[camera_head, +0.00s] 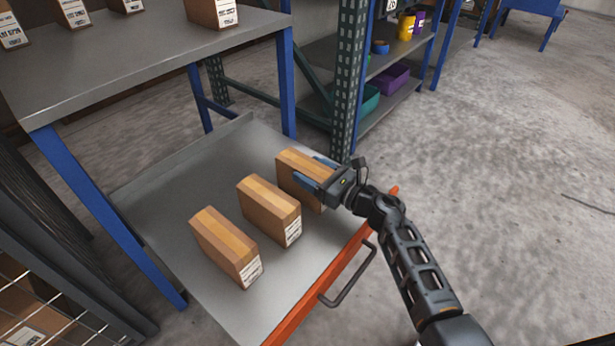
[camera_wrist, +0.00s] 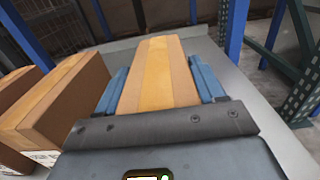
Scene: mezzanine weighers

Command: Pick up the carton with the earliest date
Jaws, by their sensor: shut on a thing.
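Three brown cartons stand in a row on a low grey tray with an orange front edge. My gripper (camera_head: 318,175) is at the far right carton (camera_head: 293,164), with one blue finger on each side of it. In the wrist view this carton (camera_wrist: 158,75) fills the space between the two blue fingers, and my gripper (camera_wrist: 160,85) is shut on it. The middle carton (camera_head: 268,208) and the near left carton (camera_head: 226,243) have white labels on their front ends; the print is too small to read. The held carton's label is hidden behind my gripper.
The tray (camera_head: 165,200) has bare room left of and behind the cartons. A grey table (camera_head: 130,60) with blue legs and more labelled cartons stands above at the back left. A green perforated post (camera_head: 348,80) and blue shelving stand close behind the held carton.

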